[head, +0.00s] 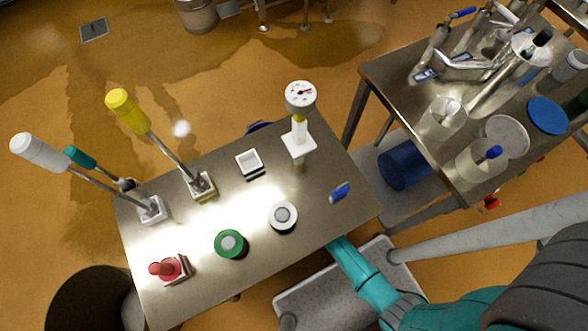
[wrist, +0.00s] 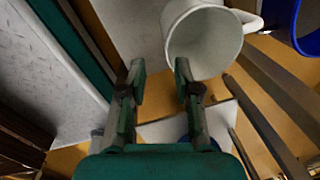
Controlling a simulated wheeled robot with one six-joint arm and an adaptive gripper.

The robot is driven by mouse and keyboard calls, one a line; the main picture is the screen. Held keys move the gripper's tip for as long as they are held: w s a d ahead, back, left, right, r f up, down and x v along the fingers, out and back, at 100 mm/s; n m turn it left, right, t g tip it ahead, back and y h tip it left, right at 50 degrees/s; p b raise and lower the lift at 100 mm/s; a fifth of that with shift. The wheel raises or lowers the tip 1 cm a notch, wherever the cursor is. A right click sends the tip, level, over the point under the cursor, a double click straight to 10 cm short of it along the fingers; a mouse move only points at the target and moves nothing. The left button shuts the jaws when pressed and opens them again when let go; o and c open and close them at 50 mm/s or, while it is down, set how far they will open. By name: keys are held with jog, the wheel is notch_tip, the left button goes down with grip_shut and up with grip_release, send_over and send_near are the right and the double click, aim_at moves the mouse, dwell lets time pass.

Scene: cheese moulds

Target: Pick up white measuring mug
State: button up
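The white measuring mug (wrist: 207,42) is in the upper middle of the wrist view, its open mouth facing the camera and its handle (wrist: 250,22) to the right. It stands on a pale grey surface. My gripper (wrist: 160,78) is open, with nothing between its fingers. The mug is beyond the fingertips and mostly to their right, by the right finger. I cannot tell whether that finger touches it. In the head view my teal arm reaches towards the near table's right edge; the gripper itself is hidden there, and I cannot make out this mug.
A blue bucket (wrist: 308,28) is right of the mug; a blue bucket (head: 402,165) also shows on the right table's lower shelf. Metal legs (wrist: 262,115) run close on the right. The near steel table (head: 320,205) holds dials and levers. Clear jugs (head: 443,118) stand on the right table.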

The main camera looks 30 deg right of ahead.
jog(key=shift+w+a+f+m+g, duration=0.15)
jog(key=shift+w+m+g, duration=0.3)
jog(key=shift+w, duration=0.55)
jog(key=shift+w+f+m, duration=0.2)
jog(key=shift+f+m, duration=0.05)
jog(key=shift+f, duration=5.15)
jog(key=shift+c, duration=0.2)
grip_shut()
